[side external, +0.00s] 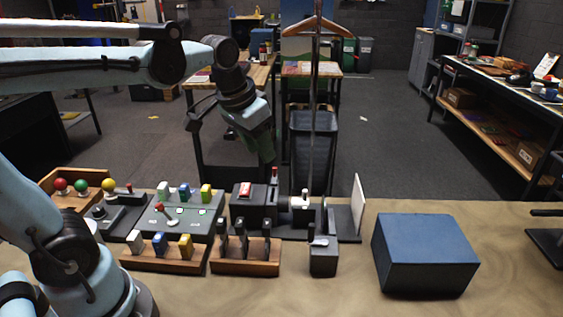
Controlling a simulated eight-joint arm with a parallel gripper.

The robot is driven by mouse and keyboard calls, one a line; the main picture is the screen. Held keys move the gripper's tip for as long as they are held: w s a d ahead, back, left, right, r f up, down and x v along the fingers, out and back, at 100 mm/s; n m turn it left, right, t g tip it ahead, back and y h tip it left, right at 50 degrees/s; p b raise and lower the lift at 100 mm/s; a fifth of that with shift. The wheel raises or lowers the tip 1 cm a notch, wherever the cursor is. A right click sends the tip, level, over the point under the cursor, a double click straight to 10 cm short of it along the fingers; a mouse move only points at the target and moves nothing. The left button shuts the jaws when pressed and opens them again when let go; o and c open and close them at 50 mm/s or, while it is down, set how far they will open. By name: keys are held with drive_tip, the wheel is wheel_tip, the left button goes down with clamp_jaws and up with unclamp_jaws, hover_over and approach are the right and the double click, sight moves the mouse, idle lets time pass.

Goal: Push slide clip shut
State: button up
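I cannot tell for certain which part is the slide clip. A small dark block (323,260) with a pale piece on top stands at the front of the table, right of centre. Behind it, a dark fixture (300,215) carries a small white-topped part (305,196) beside a tall thin post. My gripper (262,155) hangs above the back of the table, left of these parts and apart from them. Its fingertips are too dark and small to tell if they are open, and I see nothing held in it.
A large blue-topped box (425,250) stands at the right. A white upright panel (358,205) is beside the fixture. A grey panel (180,222) with coloured switches and wooden racks (165,262) of small parts fill the left.

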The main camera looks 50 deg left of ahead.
sight(274, 175)
drive_tip(key=w+a+r+g, duration=0.2)
drive_tip(key=w+a+g, duration=0.25)
drive_tip(key=w, duration=0.35)
drive_tip(key=f, duration=1.2)
drive_tip(key=shift+w+a+f, duration=0.2)
drive_tip(key=shift+a+f, duration=0.05)
drive_tip(key=shift+a, duration=0.1)
clamp_jaws()
